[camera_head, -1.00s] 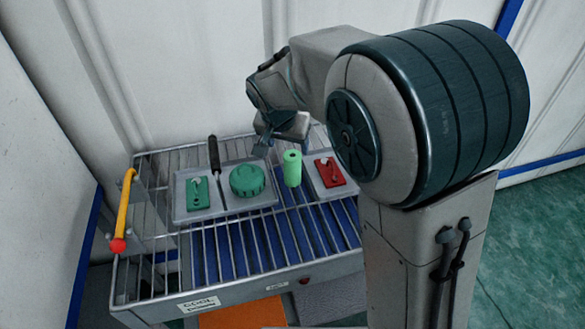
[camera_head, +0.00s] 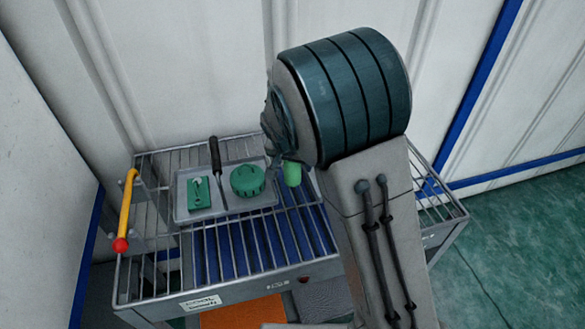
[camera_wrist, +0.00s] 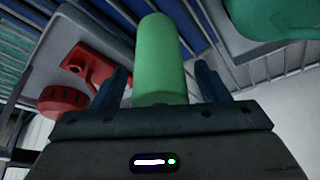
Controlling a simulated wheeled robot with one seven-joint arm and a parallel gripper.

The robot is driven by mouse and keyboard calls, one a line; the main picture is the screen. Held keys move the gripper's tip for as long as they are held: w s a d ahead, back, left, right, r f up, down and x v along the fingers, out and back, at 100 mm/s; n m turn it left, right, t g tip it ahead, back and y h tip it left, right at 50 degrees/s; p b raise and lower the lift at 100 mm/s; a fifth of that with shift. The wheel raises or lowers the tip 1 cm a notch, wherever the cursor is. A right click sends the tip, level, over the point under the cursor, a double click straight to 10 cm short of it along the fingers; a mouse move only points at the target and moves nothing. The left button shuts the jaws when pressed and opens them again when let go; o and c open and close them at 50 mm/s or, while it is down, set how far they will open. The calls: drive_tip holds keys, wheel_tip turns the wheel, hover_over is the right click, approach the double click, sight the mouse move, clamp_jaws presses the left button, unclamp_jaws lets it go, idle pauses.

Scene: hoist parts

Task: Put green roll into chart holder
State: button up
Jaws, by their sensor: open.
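The green roll (camera_head: 292,174) stands upright on the wire rack, right of the round green cap; my arm partly covers it in the head view. In the wrist view the green roll (camera_wrist: 158,55) rises between the two dark fingers of my gripper (camera_wrist: 161,82). The fingers are open, one on each side of the roll, with small gaps visible. In the head view my gripper is mostly hidden behind my arm. I cannot make out a chart holder in either view.
A grey tray (camera_head: 182,213) holds the round green cap (camera_head: 247,180), a green plate (camera_head: 199,193) and a dark-handled tool (camera_head: 215,153). A red part (camera_wrist: 97,63) is left of the roll in the wrist view. A yellow handle (camera_head: 128,200) rises at the rack's left end.

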drive_tip(key=c, duration=1.1)
drive_tip(key=shift+c, duration=0.5)
drive_tip(key=shift+r, duration=0.1)
